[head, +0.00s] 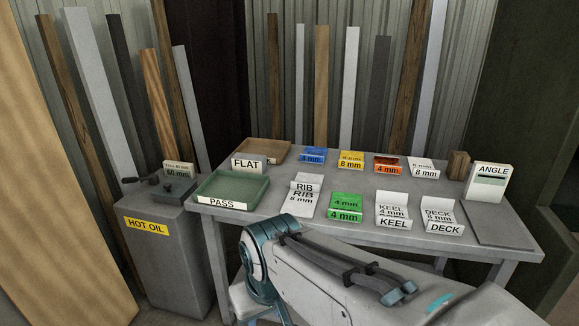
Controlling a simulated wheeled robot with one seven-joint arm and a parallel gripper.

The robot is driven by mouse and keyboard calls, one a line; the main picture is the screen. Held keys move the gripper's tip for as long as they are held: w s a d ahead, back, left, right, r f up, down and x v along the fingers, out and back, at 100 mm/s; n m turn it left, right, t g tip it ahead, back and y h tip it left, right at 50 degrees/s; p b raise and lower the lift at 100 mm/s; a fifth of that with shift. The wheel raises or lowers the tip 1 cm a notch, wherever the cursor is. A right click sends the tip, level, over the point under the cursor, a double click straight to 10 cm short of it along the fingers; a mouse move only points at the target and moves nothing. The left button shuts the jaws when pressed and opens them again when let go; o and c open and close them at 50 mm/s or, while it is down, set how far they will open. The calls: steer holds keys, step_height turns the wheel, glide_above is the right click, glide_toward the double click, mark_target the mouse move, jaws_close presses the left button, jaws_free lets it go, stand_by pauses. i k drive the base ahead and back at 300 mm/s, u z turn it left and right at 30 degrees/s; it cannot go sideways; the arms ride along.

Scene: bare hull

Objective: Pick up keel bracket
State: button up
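The keel bracket (393,211) is a white bent piece on the grey table, in the front row. Its upright face reads "KEEL 4 mm" and its front lip reads "KEEL". It stands between the green 4 mm piece (345,207) and the white deck bracket (441,216), apart from both. My arm crosses the lower part of the view in front of the table. My gripper is not in view, and nothing is seen touching the keel bracket.
A white rib bracket (302,196) stands left of the green piece. Blue, yellow, orange and white pieces form a back row. A green PASS tray (232,188) is at left, an ANGLE box (489,181) at right. A HOT OIL cabinet (162,262) stands beside the table.

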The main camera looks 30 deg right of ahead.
mark_target(393, 211)
steer(key=z, duration=0.9)
steer(key=i, duration=0.9)
steer(key=z, duration=0.95)
steer(key=i, duration=0.25)
steer(key=z, duration=0.15)
